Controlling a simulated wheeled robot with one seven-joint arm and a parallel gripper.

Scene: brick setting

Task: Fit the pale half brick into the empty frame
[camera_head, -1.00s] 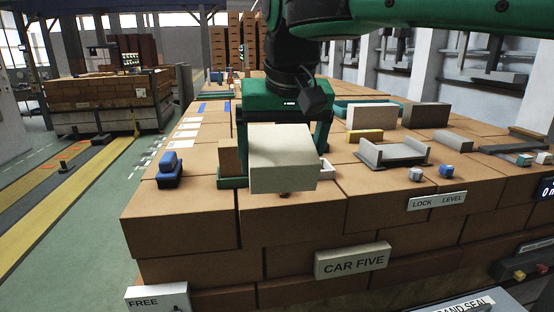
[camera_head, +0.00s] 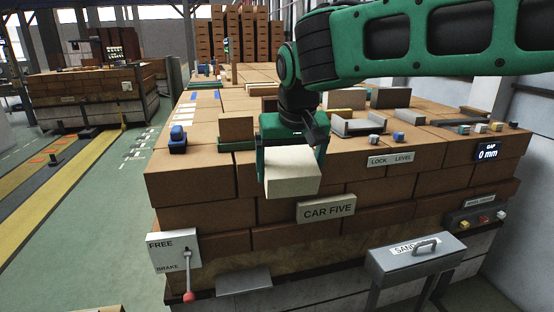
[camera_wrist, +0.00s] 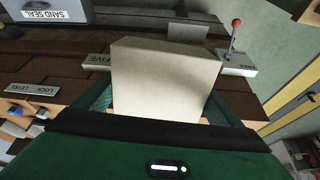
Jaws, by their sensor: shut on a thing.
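The pale half brick (camera_head: 292,174) is a cream block held between the two green fingers of my gripper (camera_head: 291,160). In the wrist view the pale half brick (camera_wrist: 163,78) fills the middle, with a finger of my gripper (camera_wrist: 160,98) on each side. It hangs at the front edge of the brick stack, above the CAR FIVE plate. A brown brick (camera_head: 236,126) stands on a green base (camera_head: 236,146) left of my gripper.
A blue piece (camera_head: 178,139) sits at the left of the stack (camera_head: 200,185). Small cubes (camera_head: 398,136) and bricks lie to the right. The brake lever (camera_head: 188,272) and a grey SAND SEAL box (camera_head: 415,262) project in front.

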